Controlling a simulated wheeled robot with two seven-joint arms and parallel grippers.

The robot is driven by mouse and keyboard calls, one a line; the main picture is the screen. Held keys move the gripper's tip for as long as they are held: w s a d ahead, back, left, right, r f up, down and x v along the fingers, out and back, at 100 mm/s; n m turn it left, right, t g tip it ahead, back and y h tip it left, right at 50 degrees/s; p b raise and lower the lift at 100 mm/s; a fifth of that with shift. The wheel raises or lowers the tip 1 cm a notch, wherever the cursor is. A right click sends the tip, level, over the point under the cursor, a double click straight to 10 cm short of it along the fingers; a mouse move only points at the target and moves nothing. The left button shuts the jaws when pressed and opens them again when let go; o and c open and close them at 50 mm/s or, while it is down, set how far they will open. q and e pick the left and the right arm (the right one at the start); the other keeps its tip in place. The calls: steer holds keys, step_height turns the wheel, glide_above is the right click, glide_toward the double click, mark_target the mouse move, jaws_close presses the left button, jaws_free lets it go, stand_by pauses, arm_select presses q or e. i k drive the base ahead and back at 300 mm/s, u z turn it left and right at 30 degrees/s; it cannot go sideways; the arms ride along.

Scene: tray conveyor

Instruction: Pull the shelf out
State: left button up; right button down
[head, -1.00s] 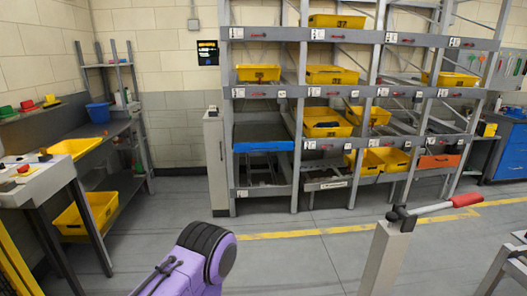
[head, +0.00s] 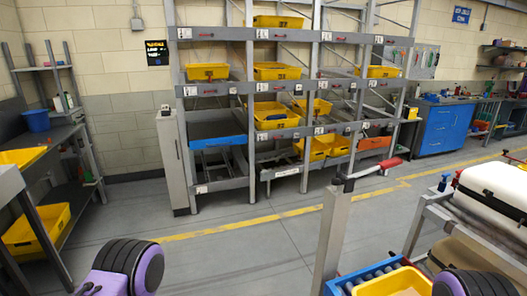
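A grey metal rack (head: 240,88) with several levels of shelves stands against the back wall, a few steps away. A shelf with a blue front edge (head: 217,141) is at its lower left. A shelf with an orange front (head: 375,143) is at its lower right. A low shelf front with a white label (head: 286,172) is in the lower middle. I cannot tell which shelf the task means. Purple and black parts of my arms show at the bottom left and bottom right. Neither gripper is in view, and no arm part touches the rack.
Yellow bins (head: 277,71) stand on the rack. A grey post with a red-tipped lever (head: 333,220) stands in front of me. A workbench (head: 50,150) is at left. Open floor lies before the rack.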

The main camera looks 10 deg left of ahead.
mark_target(217, 133)
steer(key=u, duration=0.55)
steer(key=i, duration=2.3)
steer(key=z, duration=0.25)
steer(key=i, duration=1.8)
steer(key=z, duration=0.5)
